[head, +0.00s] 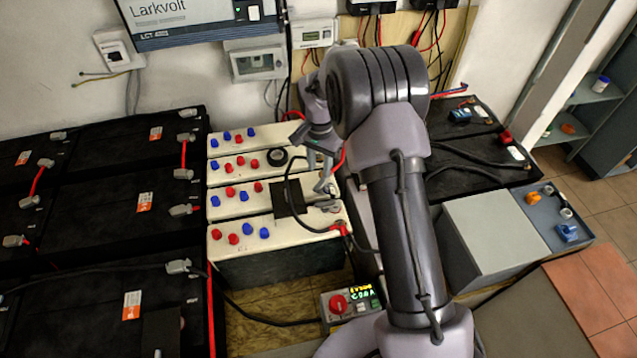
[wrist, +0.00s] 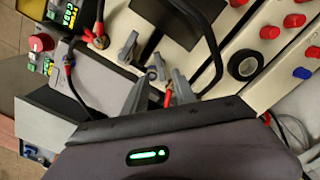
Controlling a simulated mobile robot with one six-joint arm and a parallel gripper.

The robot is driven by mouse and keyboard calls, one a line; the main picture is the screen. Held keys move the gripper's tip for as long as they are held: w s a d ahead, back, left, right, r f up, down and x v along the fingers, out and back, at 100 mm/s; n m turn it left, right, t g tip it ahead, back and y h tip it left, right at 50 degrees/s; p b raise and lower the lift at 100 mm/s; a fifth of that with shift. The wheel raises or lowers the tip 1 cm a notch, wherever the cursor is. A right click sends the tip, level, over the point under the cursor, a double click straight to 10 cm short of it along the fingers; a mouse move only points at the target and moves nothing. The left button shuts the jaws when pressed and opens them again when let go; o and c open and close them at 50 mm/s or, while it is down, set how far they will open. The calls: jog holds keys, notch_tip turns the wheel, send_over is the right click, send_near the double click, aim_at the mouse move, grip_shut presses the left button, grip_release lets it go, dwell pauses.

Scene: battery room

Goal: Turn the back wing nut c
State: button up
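In the wrist view my gripper (wrist: 159,80) reaches in from the bottom with its two grey fingers apart. A small grey metal fitting (wrist: 155,72), which looks like a wing nut, shows between and just beyond the fingertips. A red cable end (wrist: 168,96) lies between the fingers. I cannot tell whether either finger touches the fitting. In the head view my gripper (head: 322,172) is over the right ends of the white-topped batteries (head: 240,206). My arm hides much of that area, and the letter c is not readable on any nut.
A second red cable end (wrist: 98,40) and a grey fitting (wrist: 128,47) lie nearby in the wrist view. Black cables cross close to my gripper. A black tape roll (head: 277,157) sits on a battery. A control box with a red knob (head: 338,303) stands in front.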

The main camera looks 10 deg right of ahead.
aim_at(319, 183)
notch_tip(319, 183, down, 6)
jog(key=shift+f+b, duration=0.1)
jog(key=shift+b, duration=0.6)
grip_shut()
